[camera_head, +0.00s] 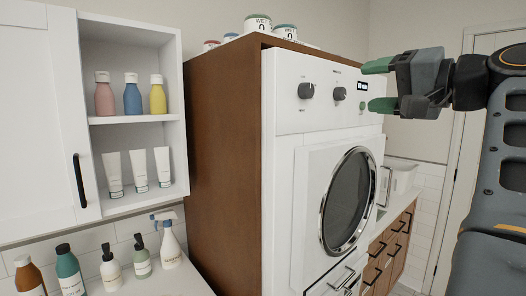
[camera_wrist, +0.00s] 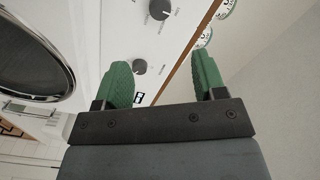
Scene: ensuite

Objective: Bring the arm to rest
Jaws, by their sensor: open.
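My gripper (camera_head: 372,85) is raised at the upper right in the head view, in front of the control panel of a white front-loading machine (camera_head: 285,150). Its two green fingers are apart with nothing between them. In the wrist view my gripper (camera_wrist: 163,80) also shows open and empty, with the panel and its dark knobs behind the fingers. I cannot tell the exact gap to the panel. My grey arm runs down the right edge of the head view.
A brown cabinet (camera_head: 222,150) surrounds the machine, with several tubs (camera_head: 258,24) on top. At left, an open shelf (camera_head: 130,119) holds bottles and tubes. More bottles and a spray bottle (camera_head: 170,245) stand on the counter below. Wooden drawers (camera_head: 390,245) and a door (camera_head: 459,140) are beyond.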

